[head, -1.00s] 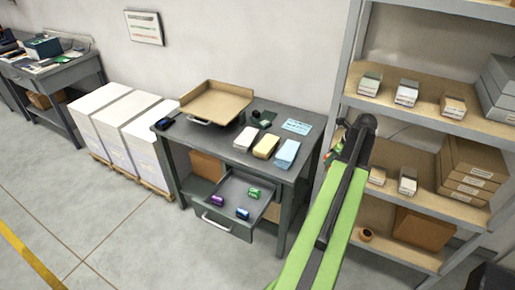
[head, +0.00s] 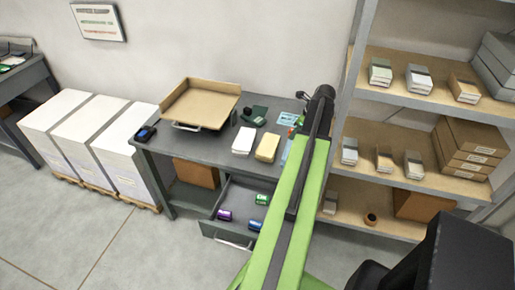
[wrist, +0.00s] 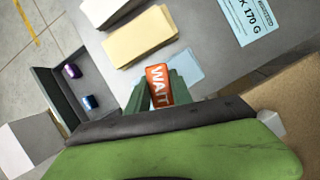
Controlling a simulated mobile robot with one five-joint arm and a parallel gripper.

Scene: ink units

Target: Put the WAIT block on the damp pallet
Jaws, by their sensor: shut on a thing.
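In the wrist view my gripper (wrist: 158,80) is shut on the WAIT block (wrist: 158,85), an orange-red block with white lettering. The block is tilted in the picture, with the pale blue paper stack behind it. In the head view my arm covers most of the gripper, so the block hardly shows there. White paper stacks on pallets (head: 68,181) stand on the floor left of the workbench, well away from my gripper. I cannot tell which of these is damp; no dampness shows.
The grey workbench (head: 200,153) carries a cardboard tray (head: 200,104) and white and yellow paper stacks (head: 267,148). Its drawer (head: 228,234) is open, with coloured rolls inside. Shelving (head: 400,215) stands close on the right. The floor at front left is clear.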

